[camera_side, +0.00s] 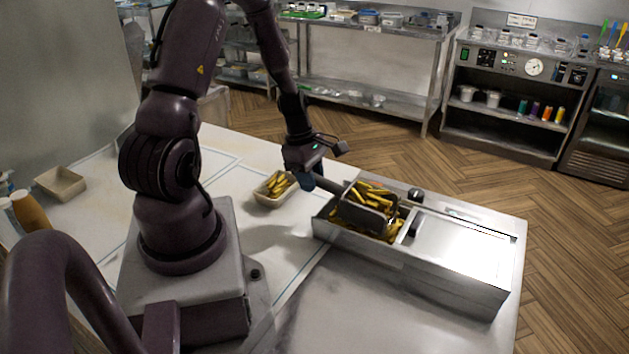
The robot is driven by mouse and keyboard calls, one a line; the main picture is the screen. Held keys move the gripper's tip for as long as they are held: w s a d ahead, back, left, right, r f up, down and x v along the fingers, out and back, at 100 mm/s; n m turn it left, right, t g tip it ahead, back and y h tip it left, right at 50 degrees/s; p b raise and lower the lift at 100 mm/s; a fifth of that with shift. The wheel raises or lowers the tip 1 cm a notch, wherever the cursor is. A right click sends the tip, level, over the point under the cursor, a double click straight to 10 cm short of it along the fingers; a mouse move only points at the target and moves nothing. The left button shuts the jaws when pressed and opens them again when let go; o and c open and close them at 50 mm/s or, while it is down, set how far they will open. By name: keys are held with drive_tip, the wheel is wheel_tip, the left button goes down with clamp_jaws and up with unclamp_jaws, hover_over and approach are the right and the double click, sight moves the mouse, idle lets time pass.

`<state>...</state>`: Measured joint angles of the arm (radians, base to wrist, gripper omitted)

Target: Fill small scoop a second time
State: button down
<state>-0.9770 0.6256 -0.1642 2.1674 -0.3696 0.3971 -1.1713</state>
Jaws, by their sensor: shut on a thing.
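My gripper (309,174) is shut on the handle of a small dark scoop (366,215). The scoop is over the left compartment of a steel fry bin (340,236), and yellow fries (372,190) lie in it. More fries (385,235) lie in the bin below and around the scoop. I cannot tell whether the scoop touches the fries below it. A small tray of fries (274,188) stands on the table to the left of the bin, close to my gripper.
An empty beige tray (61,183) sits at the far left of the table. The bin's right part has a flat steel cover (465,248). A dark knob (415,195) stands at the bin's back edge. The table's front middle is clear.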

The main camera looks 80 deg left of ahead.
drive_tip(key=shift+s+a+r+t+h, duration=0.1)
drive_tip(key=shift+s+a+r, duration=0.05)
drive_tip(key=shift+r, duration=0.45)
drive_tip(key=shift+s+a+r+t+h, duration=0.1)
drive_tip(key=shift+s+a+r, duration=0.05)
drive_tip(key=shift+r, duration=0.5)
drive_tip(key=shift+s+a+r+t+h, duration=0.1)
drive_tip(key=shift+s+a+r, duration=0.05)
drive_tip(key=shift+r, duration=0.45)
